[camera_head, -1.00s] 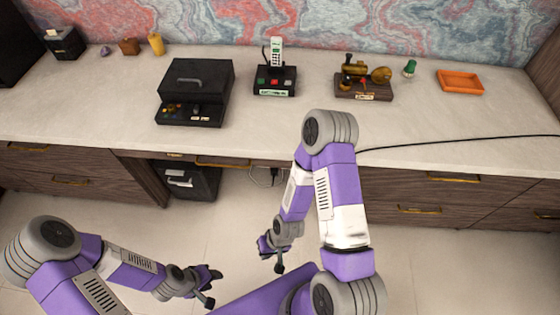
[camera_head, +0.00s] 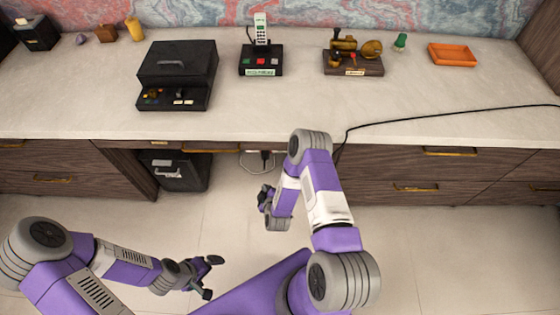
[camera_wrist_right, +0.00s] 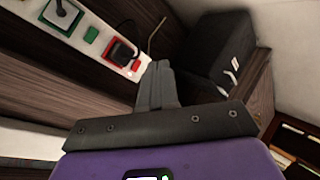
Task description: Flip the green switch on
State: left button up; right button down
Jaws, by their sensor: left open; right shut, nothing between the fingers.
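A green switch (camera_wrist_right: 91,34) shows in the right wrist view on a white power strip (camera_wrist_right: 103,39), beside a socket with a green surround. The strip is mounted under the desk, and I cannot tell the switch's position. My right gripper (camera_wrist_right: 160,75) is shut and empty. In the picture its fingers are below and right of the switch, near the strip's right end, apart from the switch. In the head view, my right gripper (camera_head: 265,196) is in front of the desk, below the desktop. My left gripper (camera_head: 211,277) is open and empty, low over the floor.
A red-framed socket (camera_wrist_right: 120,51) holds a black plug. A black box (camera_wrist_right: 219,45) stands to the right of the strip. The desktop (camera_head: 275,115) holds a phone (camera_head: 260,58), a black case (camera_head: 178,70) and an orange tray (camera_head: 453,54). A black cable (camera_head: 440,116) crosses it.

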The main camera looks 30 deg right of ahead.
jog(key=d+n+t+h+b, duration=0.1)
jog(key=d+n+t+h, duration=0.2)
jog(key=d+n+h, duration=0.1)
jog(key=shift+d+f+n+h+b, duration=0.3)
jog(key=shift+d+n+h+b, duration=0.1)
jog(key=shift+d+h, duration=0.55)
jog(key=b+x, duration=0.5)
jog(key=x, duration=0.9)
jog(key=shift+w+a, duration=0.1)
